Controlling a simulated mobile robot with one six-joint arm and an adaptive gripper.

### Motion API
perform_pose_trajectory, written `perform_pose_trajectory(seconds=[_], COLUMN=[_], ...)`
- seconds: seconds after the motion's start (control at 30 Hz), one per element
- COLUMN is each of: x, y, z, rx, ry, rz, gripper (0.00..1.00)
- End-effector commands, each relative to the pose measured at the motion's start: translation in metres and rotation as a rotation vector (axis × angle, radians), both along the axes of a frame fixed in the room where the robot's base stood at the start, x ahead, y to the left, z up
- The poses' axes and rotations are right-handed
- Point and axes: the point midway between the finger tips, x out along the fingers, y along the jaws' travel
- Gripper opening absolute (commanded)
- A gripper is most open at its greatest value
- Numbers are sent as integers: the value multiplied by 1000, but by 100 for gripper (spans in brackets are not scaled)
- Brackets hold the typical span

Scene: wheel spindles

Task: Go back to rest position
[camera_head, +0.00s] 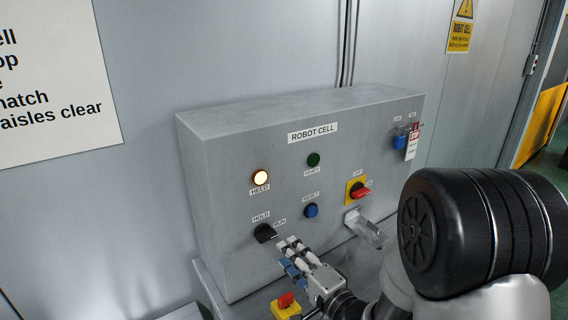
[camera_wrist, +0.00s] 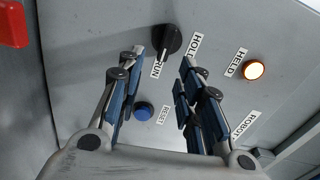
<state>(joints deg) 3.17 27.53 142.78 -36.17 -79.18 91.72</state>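My gripper (camera_head: 290,250) is at the lower front of the grey ROBOT CELL box (camera_head: 225,150). In the wrist view my gripper (camera_wrist: 164,68) is open, its blue-padded fingers spread with nothing between them. The black HOLD/RUN knob (camera_head: 265,232) is just beyond the fingertips and also shows in the wrist view (camera_wrist: 170,40). Its white mark appears to point toward RUN. The fingers look apart from it. The HELD lamp (camera_head: 261,177) glows warm white. The green lamp (camera_head: 313,159) looks unlit.
The blue RESET button (camera_head: 311,210) and a red-on-yellow switch (camera_head: 359,190) are right of the knob. A tagged blue padlock (camera_head: 400,141) hangs at the upper right. A clear guard (camera_head: 365,227) projects from the front. Another red-and-yellow control (camera_head: 286,304) sits below my gripper.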

Motion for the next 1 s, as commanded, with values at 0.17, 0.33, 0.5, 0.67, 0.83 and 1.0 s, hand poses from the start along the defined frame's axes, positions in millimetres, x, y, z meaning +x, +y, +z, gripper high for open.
perform_pose_trajectory(seconds=[0.17,0.33,0.5,0.67,0.83,1.0], x=[7,-11,-59,-128,-210,-267], y=[-31,-77,-115,-133,-132,-121], z=[16,31,45,52,54,53], rx=[-362,-748,-1052,-1256,-1378,-1424], ry=[-7,68,199,338,441,471], rz=[-99,-171,-153,-32,186,371], gripper=[33,33,33,33,33,33])
